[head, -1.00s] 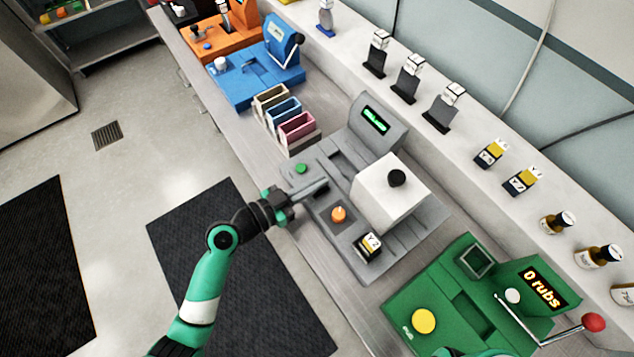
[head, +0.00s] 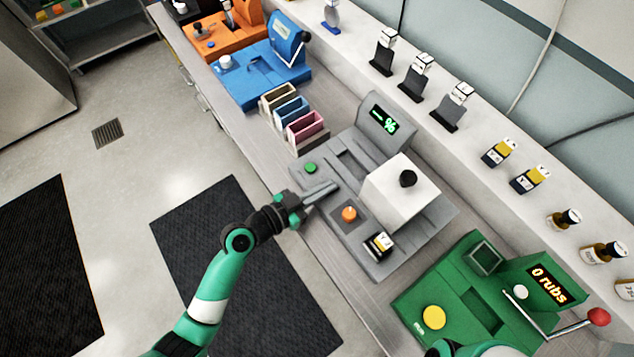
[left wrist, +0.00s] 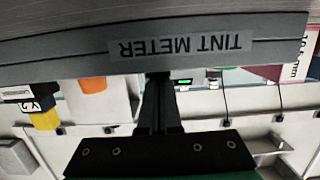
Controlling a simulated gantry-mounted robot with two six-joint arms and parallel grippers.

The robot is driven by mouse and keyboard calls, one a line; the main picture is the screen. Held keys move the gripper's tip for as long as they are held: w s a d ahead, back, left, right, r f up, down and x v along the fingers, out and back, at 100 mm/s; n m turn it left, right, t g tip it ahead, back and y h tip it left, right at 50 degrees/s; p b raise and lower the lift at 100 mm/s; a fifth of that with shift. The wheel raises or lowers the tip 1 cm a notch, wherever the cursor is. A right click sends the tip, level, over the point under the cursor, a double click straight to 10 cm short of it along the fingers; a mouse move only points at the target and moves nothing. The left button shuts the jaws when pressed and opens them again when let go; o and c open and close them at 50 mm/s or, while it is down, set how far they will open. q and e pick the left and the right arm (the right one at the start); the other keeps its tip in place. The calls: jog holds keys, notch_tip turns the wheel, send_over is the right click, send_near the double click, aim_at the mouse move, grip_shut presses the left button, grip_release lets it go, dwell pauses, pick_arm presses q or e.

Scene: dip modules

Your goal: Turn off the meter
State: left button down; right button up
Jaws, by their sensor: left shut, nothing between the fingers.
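The meter is a grey machine (head: 408,245) on the bench. Its front label, "TINT METER" (left wrist: 180,46), shows upside down in the left wrist view. Its raised display (head: 383,120) is lit green with a dash and a percent sign. A green button (head: 310,168) and an orange knob (head: 348,214) sit on its front part; the knob also shows in the left wrist view (left wrist: 92,85). A white block with a black knob (head: 400,190) stands on it. My left gripper (head: 330,190) is shut and empty at the meter's front edge, between button and knob. My right gripper is out of view.
A small yellow-and-black labelled block (head: 378,245) sits on the meter's front right. Pink, blue and beige holders (head: 303,130) stand to its left. A green machine (head: 470,300) with a red-tipped lever stands to the right, a blue machine (head: 262,75) further left.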

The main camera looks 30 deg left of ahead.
pick_arm(q)
jog(key=shift+d+r, duration=0.1)
jog(key=shift+r, duration=0.3)
jog(key=r+p, duration=0.1)
jog(key=a+r+p, duration=0.2)
jog(key=r, duration=0.1)
jog(key=shift+r, duration=0.1)
jog(key=r+p+v, duration=0.1)
jog(key=v, duration=0.8)
jog(key=shift+d, duration=0.15)
